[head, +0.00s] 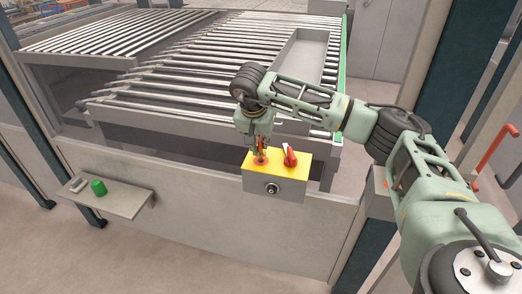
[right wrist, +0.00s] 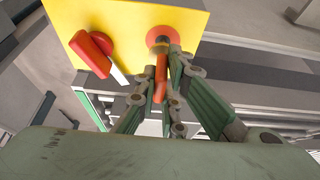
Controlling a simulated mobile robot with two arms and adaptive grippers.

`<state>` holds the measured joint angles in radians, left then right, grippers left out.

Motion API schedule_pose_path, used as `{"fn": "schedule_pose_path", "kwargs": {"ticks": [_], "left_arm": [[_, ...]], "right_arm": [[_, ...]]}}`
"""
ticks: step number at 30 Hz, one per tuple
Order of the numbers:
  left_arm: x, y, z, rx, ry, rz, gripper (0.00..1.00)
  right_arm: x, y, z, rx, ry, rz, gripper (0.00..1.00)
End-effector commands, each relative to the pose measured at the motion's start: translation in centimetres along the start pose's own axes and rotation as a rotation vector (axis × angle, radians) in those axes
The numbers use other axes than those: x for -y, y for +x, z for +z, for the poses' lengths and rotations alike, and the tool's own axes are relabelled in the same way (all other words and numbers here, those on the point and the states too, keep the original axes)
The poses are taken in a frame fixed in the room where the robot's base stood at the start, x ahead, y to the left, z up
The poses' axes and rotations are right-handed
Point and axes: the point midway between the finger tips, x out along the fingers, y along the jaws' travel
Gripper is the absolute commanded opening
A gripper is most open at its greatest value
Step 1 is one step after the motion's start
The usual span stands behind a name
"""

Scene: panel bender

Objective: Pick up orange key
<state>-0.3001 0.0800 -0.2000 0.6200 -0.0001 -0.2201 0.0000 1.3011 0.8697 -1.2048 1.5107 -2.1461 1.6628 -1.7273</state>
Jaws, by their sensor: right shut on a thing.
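The orange key (right wrist: 162,68) sits at a round socket on the yellow top of a control box (head: 300,166). In the head view the key (head: 260,160) shows at the left of the box top, partly covered by my right gripper. My right gripper (head: 259,150) comes down from above and is shut on the key. In the right wrist view its fingers (right wrist: 162,85) close around the key's shaft from both sides. I cannot tell whether the key still touches the socket. My left gripper is not in view.
A red rotary switch (head: 290,156) stands close to the right of the key, also seen in the right wrist view (right wrist: 92,55). A small shelf (head: 118,199) at left holds a green cylinder (head: 98,187). A roller conveyor (head: 190,70) lies behind.

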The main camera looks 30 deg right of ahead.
Motion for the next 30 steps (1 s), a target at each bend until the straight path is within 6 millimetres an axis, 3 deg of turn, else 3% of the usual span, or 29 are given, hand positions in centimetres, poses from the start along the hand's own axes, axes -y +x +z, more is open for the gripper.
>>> {"fn": "schedule_pose_path", "kwargs": {"ticks": [2, 12, 18, 30], "left_arm": [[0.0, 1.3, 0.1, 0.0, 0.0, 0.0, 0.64], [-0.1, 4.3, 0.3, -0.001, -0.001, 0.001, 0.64], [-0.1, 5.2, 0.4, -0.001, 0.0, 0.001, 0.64], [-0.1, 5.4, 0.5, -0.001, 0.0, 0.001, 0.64]], "right_arm": [[0.2, -1.1, -0.6, -0.005, 0.002, -0.007, 0.0], [-7.2, -5.5, -1.2, -0.005, 0.002, -0.002, 0.0], [-10.2, -7.5, -1.5, -0.002, 0.001, -0.002, 0.0], [-11.5, -8.6, -1.6, 0.0, -0.001, -0.001, 0.0]]}}
